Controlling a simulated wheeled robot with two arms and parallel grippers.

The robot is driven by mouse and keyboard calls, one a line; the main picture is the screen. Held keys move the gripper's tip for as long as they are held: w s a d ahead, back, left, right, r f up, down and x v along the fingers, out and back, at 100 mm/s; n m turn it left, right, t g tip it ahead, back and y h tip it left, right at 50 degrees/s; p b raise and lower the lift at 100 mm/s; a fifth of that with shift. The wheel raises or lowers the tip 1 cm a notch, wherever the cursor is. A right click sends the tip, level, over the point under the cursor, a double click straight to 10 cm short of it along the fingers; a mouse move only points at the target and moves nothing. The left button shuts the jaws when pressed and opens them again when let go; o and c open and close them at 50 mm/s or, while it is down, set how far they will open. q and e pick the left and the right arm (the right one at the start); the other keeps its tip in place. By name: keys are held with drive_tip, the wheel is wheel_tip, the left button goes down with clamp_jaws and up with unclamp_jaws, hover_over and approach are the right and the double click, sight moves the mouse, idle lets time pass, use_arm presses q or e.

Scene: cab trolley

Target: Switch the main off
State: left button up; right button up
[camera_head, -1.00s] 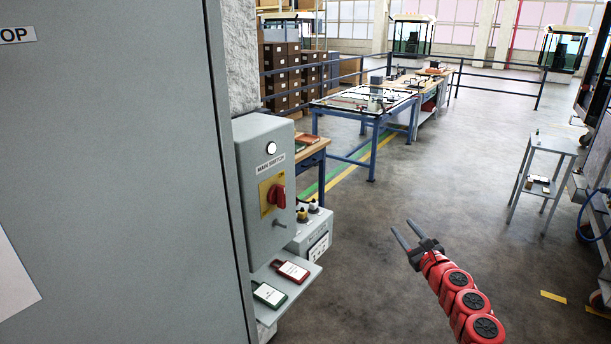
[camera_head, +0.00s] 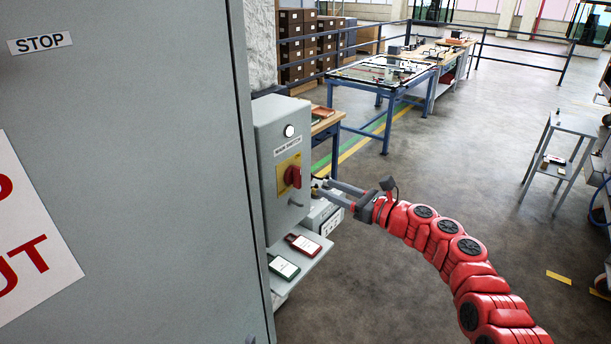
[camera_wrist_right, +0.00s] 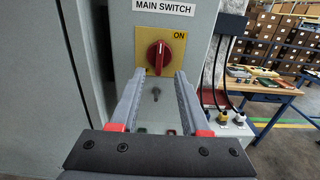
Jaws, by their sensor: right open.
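The main switch is a red rotary knob (camera_head: 293,176) on a yellow plate (camera_head: 282,186), on the side of a grey box (camera_head: 283,140) labelled MAIN SWITCH. In the right wrist view the knob (camera_wrist_right: 159,54) stands upright, with ON printed at the plate's upper right. My right gripper (camera_head: 330,187) is open and empty, its fingers pointing at the box. In the wrist view its fingertips (camera_wrist_right: 160,76) lie to either side just below the knob, apart from each other. I cannot tell how far they are from it. My left gripper is not in view.
A shelf (camera_head: 313,256) below the box holds a red tag (camera_head: 304,245) and a green tag (camera_head: 284,267). A small grey unit (camera_head: 323,218) with cables sits beside it. A large grey cabinet (camera_head: 140,180) fills the left.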

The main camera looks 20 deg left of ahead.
sight(301, 177)
drive_tip(key=x, duration=0.7)
drive_tip(key=shift+a+f+p, duration=0.15)
drive_tip(key=shift+f+p, duration=0.05)
drive_tip(key=shift+p, duration=0.2)
drive_tip(key=shift+w+a+r, duration=0.1)
drive_tip(key=shift+w+a, duration=0.05)
drive_tip(key=shift+a, duration=0.35)
clamp_jaws()
